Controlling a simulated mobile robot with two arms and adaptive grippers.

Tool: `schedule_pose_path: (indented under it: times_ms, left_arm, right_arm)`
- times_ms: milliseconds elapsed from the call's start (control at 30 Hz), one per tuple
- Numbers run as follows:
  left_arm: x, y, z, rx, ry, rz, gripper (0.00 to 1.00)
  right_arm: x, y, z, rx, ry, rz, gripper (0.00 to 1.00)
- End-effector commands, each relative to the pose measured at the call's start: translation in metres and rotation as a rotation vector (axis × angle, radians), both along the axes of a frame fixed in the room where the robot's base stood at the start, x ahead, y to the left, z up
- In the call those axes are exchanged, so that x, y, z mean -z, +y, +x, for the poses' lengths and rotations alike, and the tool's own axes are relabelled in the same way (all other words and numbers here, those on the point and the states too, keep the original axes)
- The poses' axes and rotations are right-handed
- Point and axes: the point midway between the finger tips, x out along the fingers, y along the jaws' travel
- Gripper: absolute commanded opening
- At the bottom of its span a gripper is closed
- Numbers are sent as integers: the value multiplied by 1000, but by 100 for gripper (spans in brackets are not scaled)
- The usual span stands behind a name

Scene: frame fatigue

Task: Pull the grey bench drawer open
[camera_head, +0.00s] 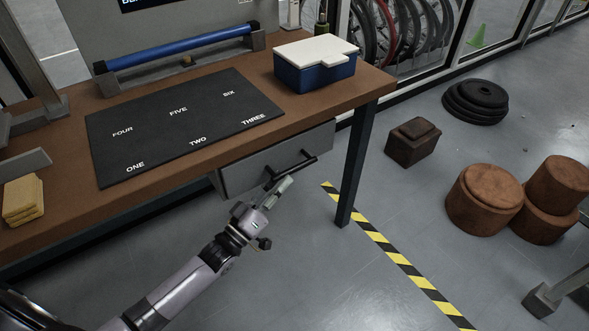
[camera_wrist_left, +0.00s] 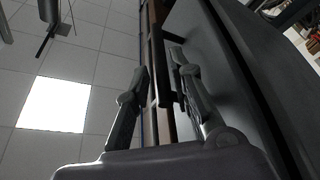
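The grey bench drawer (camera_head: 245,174) sits under the brown bench top, with its front close below the top's edge. Its black bar handle (camera_head: 291,169) stands out from the front. My left gripper (camera_head: 281,187) is at the left end of the handle. In the left wrist view the gripper (camera_wrist_left: 160,72) is open, its two fingers apart. The dark handle bar (camera_wrist_left: 158,85) shows between the fingers, and the grey drawer front (camera_wrist_left: 215,60) fills the right side. I cannot tell whether either finger touches the bar. My right gripper is in neither view.
The bench (camera_head: 330,105) carries a black labelled mat (camera_head: 150,140), a blue box with a white lid (camera_head: 315,75) and yellow sponges (camera_head: 22,198). A dark bench leg (camera_head: 354,165) stands right of the drawer. Floor in front is clear, with a striped tape line (camera_head: 395,255).

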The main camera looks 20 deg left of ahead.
Motion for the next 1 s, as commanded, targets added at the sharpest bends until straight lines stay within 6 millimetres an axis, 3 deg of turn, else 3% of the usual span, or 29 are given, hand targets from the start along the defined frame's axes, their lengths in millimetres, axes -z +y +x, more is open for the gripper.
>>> schedule_pose_path:
  times_ms: [100, 333, 700, 1000]
  left_arm:
    - [-7, -10, 21, 0, -4, -2, 21]
    - [-15, -19, 44, -1, -1, 0, 21]
    - [-16, -21, 49, 0, 1, 1, 21]
    - [-16, -21, 48, 0, 1, 1, 1]
  right_arm:
    - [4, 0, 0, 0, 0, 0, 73]
    - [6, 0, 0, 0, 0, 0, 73]
    - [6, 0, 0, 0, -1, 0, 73]
    - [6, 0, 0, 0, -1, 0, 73]
